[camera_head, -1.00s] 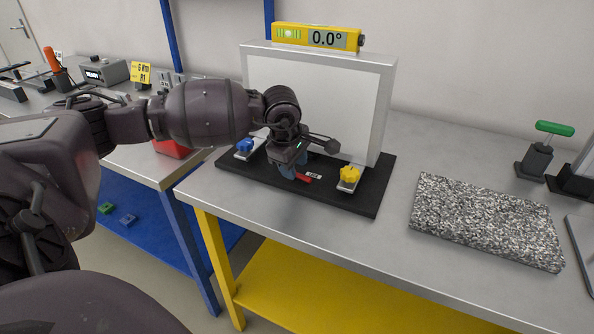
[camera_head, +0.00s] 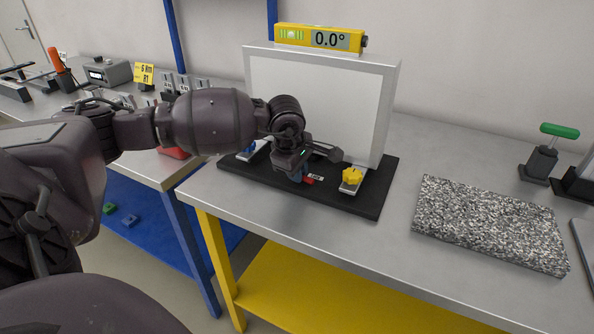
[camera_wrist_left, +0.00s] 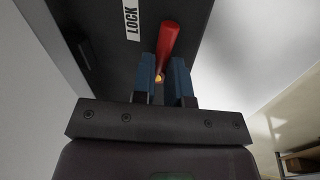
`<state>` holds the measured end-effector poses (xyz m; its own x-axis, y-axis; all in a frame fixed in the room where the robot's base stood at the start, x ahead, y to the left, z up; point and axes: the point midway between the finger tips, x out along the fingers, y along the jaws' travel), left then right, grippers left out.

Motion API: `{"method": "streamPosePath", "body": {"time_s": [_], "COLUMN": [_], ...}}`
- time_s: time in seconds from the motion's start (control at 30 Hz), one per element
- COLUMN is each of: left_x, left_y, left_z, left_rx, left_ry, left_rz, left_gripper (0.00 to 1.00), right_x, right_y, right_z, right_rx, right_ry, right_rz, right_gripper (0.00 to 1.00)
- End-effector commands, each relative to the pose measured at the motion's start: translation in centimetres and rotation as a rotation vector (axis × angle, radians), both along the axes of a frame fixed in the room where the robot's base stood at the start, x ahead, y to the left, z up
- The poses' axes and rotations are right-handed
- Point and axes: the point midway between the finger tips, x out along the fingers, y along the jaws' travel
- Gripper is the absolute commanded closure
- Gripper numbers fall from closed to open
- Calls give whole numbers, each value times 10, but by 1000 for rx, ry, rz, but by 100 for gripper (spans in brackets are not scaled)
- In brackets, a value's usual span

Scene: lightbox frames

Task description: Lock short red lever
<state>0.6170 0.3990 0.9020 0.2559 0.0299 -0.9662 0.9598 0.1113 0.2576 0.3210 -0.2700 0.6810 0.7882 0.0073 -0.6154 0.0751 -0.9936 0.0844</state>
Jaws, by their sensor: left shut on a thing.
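The short red lever (camera_wrist_left: 168,42) shows in the left wrist view, running up from between the blue fingertips of my left gripper (camera_wrist_left: 167,82). A brass-coloured spot shows at its lower end. In the head view only a bit of the red lever (camera_head: 309,181) shows at the front of the black base (camera_head: 357,205), the rest hidden by my gripper. My left gripper (camera_head: 297,176) is low over the base, shut on the lever. A white LOCK label (camera_wrist_left: 131,18) is beside the lever; it also shows in the head view (camera_head: 317,177). My right gripper is not in view.
A white panel (camera_head: 340,105) stands on the base with a yellow level (camera_head: 320,39) reading 0.0° on top. A yellow knob (camera_head: 352,176) is right of my gripper, a blue knob (camera_head: 250,148) left. A speckled slab (camera_head: 490,222) and a green-handled clamp (camera_head: 541,160) are farther right.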

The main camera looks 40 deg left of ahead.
Motion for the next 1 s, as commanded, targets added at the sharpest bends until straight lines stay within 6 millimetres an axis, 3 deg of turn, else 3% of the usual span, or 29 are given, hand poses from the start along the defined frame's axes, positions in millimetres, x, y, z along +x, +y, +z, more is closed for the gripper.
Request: {"method": "streamPosePath", "body": {"time_s": [0.3, 0.63, 0.67, 0.8, 1.0], "left_x": [2, 2, 2, 2, 2], "left_y": [-1, 0, 0, 0, 0], "left_z": [1, 0, 0, 0, 0], "left_rx": [0, 0, 0, 0, 0], "left_ry": [-1, 0, 0, 0, 0], "left_rz": [149, 162, 162, 162, 160], "left_gripper": [100, 100, 81, 60, 60], "right_x": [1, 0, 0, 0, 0], "right_y": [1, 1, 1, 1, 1], "right_z": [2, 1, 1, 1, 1], "right_rx": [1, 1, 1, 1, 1], "right_ry": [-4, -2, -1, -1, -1], "right_rz": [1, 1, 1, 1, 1], "right_gripper": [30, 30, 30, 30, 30]}}
